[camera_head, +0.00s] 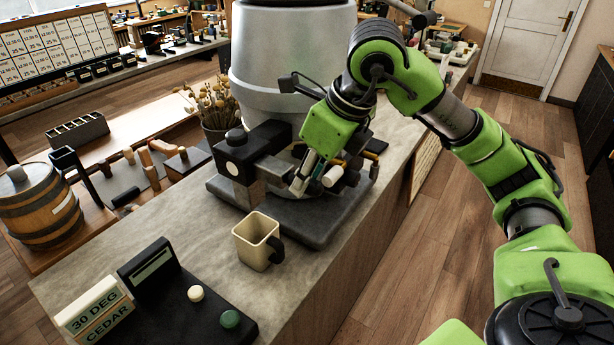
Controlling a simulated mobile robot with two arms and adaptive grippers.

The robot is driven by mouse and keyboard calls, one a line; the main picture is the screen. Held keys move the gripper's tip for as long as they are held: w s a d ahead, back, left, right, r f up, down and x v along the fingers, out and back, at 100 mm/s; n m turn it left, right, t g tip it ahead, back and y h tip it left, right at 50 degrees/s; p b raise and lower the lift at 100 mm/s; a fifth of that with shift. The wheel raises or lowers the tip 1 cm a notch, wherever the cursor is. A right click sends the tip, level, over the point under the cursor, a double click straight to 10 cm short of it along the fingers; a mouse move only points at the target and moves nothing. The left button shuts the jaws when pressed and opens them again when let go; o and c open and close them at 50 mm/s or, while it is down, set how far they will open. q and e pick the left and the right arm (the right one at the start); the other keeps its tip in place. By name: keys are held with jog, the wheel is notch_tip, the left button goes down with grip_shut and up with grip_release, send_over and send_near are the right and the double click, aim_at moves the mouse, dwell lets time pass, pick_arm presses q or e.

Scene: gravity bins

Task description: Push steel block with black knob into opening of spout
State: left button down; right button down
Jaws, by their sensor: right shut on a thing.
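My right gripper (314,180) reaches down from the upper right to the dark machine base (308,232) on the counter. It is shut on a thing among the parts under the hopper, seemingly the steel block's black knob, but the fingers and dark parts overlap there. A grey steel piece (247,193) shows left of the gripper, below a black housing (240,155) with a round black top. The large grey hopper (285,60) stands behind. The spout's opening is hidden by my gripper and the housing, so I cannot tell how the block sits in it. My left gripper is out of view.
A cream mug (256,240) stands just in front of the base. A black scale-like box (165,290) with a "30 DEG CEDAR" sign (95,308) is at the counter's near left. A pot of dried stems (212,110) stands behind the housing. Counter between mug and box is clear.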

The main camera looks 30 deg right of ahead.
aim_at(275, 164)
jog(key=shift+w+a+p, duration=0.4)
jog(key=shift+w+a, duration=0.05)
jog(key=shift+w, duration=0.65)
jog(key=shift+w+a+p, duration=0.35)
jog(key=shift+w+a, duration=0.1)
jog(key=shift+w, duration=0.65)
jog(key=shift+w+a+p, duration=0.4)
jog(key=shift+w+a, duration=0.05)
jog(key=shift+w, duration=0.65)
jog(key=c, duration=1.7)
grip_release()
jog(key=v, duration=1.2)
